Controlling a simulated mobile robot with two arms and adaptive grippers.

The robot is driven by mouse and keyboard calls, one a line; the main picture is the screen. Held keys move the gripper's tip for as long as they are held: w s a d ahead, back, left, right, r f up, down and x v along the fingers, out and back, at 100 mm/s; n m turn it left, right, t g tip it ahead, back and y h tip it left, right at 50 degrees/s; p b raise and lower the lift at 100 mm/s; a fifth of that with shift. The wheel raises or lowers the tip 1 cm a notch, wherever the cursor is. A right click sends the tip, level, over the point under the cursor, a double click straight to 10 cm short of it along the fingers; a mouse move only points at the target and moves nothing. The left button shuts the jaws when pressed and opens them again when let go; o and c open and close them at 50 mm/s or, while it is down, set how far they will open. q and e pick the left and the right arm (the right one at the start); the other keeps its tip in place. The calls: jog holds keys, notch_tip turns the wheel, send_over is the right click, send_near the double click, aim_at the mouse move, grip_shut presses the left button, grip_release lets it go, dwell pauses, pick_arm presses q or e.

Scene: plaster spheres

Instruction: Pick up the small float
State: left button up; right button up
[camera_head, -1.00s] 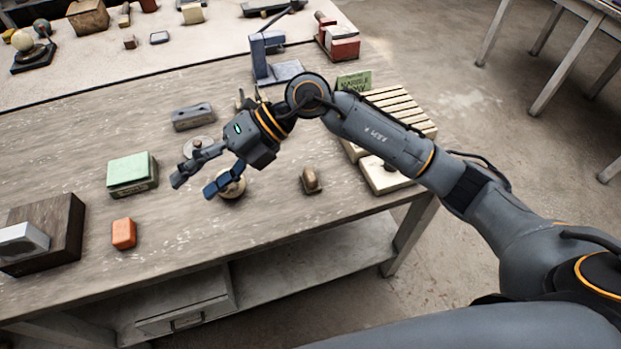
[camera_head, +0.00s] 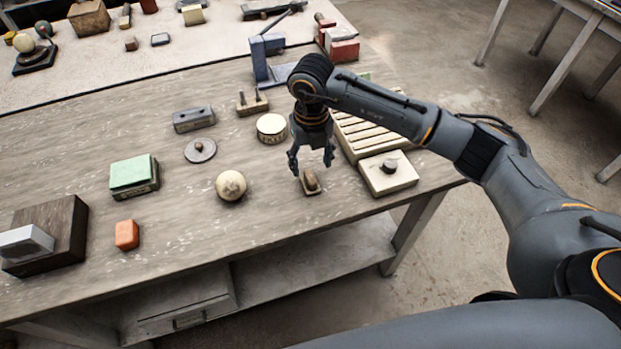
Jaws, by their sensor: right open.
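The small float (camera_head: 316,190) looks like a little flat base with a rounded brown handle. It lies on the workbench near its front edge. My right gripper (camera_head: 311,164) points down just above it. Its fingers are spread apart and empty, one to each side above the handle. I cannot tell if the fingertips touch it. My left gripper is not in view.
A pale block with a dark knob (camera_head: 388,177) and a slatted wooden rack (camera_head: 372,132) stand close to the right. A round tin (camera_head: 271,128) and a plaster sphere (camera_head: 231,185) are to the left. Bare bench top (camera_head: 180,215) lies front left.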

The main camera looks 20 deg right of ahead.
aim_at(310, 175)
jog(key=shift+s+a+f+p, duration=0.1)
jog(key=shift+f+p, duration=0.2)
jog(key=shift+f, duration=0.25)
jog(key=f, duration=0.2)
jog(key=f+p, duration=0.1)
jog(key=shift+s+a+f, duration=0.1)
jog(key=shift+s+f, duration=0.1)
jog(key=shift+f, duration=0.6)
jog(key=shift+c, duration=0.3)
jog(key=c, duration=1.2)
jog(key=shift+o, duration=0.2)
jog(key=shift+r, duration=0.1)
jog(key=shift+w+r, duration=0.1)
jog(key=shift+r, duration=0.45)
jog(key=s+a+r+b, duration=0.3)
jog(key=s+a+r, duration=0.1)
jog(key=s+r, duration=0.7)
jog(key=shift+s+a+r+b, duration=0.15)
jog(key=shift+s+r+b, duration=0.25)
jog(key=shift+s, duration=0.85)
